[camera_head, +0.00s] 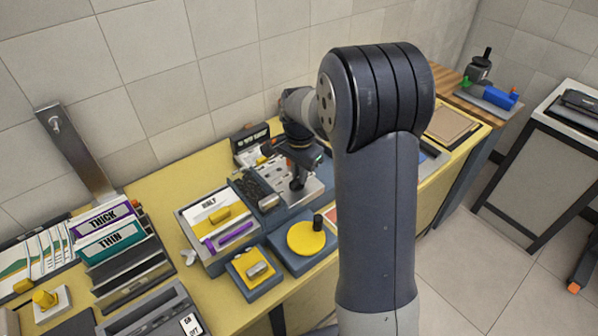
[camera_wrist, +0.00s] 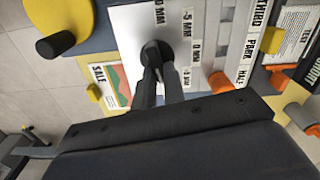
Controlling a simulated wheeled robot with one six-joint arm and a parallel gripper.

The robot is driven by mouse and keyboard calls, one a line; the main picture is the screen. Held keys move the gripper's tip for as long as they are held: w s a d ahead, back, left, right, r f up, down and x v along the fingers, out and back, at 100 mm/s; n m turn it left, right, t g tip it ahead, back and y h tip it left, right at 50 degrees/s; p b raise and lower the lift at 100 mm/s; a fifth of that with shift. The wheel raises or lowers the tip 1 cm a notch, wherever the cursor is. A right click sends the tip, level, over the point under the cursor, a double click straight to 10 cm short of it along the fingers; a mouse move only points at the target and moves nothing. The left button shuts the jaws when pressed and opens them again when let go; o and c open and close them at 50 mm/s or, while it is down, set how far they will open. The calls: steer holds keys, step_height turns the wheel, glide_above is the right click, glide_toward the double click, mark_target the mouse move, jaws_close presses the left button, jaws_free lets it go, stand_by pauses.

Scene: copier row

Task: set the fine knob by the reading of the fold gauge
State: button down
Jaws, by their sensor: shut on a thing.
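My gripper (camera_wrist: 159,82) is shut on a round black knob (camera_wrist: 153,50), which stands on a pale plate (camera_wrist: 125,40) in the wrist view. Small labels ending in "MM" lie along the plate, one reading "-5 MM" (camera_wrist: 187,22). In the head view my gripper (camera_head: 296,168) is over a silver-topped blue unit (camera_head: 318,188) at the middle of the yellow bench. My jaws hide part of the knob, and I see no pointer on it. I cannot pick out the fold gauge or its reading for certain in either view.
A yellow disc (camera_head: 306,237) with a black peg is in front of the unit. Left of it are a tray labelled "HALF" (camera_head: 208,208) and folders marked THICK (camera_head: 104,214) and THIN (camera_head: 110,240). In the wrist view, orange knobs (camera_wrist: 219,82) stand close right of my jaws.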

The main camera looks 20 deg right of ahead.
stand_by(0.3)
steer(key=c, duration=1.5)
jaws_free()
step_height(320, 180, up, 11)
steer(key=shift+f, duration=0.1)
steer(key=shift+f, duration=0.1)
step_height(320, 180, down, 11)
steer(key=shift+r, duration=0.15)
